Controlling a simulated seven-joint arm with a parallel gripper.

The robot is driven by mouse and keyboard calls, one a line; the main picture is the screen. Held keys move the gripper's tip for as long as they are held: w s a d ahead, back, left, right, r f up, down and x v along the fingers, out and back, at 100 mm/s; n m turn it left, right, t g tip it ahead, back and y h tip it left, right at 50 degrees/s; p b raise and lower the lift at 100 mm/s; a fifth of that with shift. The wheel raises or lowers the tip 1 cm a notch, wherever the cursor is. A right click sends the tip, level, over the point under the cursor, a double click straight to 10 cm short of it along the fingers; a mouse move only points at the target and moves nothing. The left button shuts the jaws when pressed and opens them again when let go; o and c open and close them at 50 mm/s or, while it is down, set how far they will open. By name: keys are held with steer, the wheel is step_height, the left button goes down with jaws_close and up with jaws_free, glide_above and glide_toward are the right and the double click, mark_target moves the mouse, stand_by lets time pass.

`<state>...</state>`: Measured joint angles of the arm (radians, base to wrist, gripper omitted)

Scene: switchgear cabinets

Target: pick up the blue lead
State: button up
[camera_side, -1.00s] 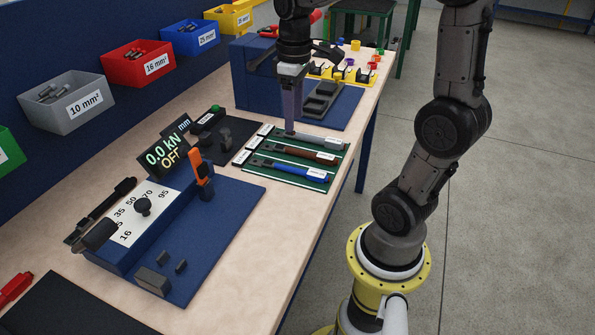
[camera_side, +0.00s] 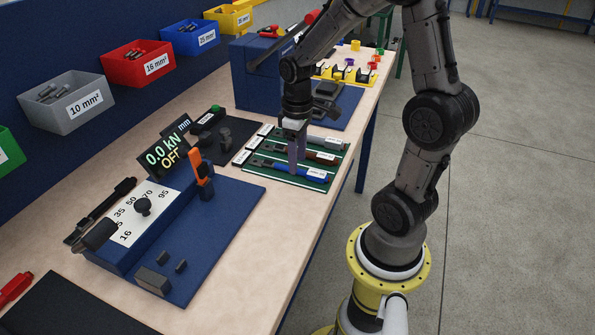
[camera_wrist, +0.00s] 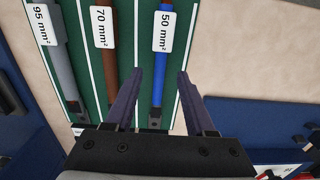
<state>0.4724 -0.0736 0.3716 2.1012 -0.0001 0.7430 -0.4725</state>
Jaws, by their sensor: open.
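The blue lead (camera_side: 290,170) lies in the near row of a green tray (camera_side: 250,173) on the bench. In the wrist view the blue lead (camera_wrist: 163,70) carries a white 50 mm² label and runs between the two fingers. My gripper (camera_side: 294,166) points down over the tray at the blue lead. In the wrist view my gripper (camera_wrist: 162,75) is open, with one finger on each side of the lead. I cannot tell how far the fingertips are above the tray.
The brown lead (camera_wrist: 106,60) and grey lead (camera_wrist: 62,60) lie in the rows beside it. A blue press base (camera_side: 215,235) with an orange part stands to the left. A dark blue block (camera_side: 255,80) stands behind. The bench edge lies to the right.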

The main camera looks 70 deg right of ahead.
step_height(320, 180, down, 2)
steer(key=shift+f, duration=0.1)
jaws_close()
stand_by(1.5)
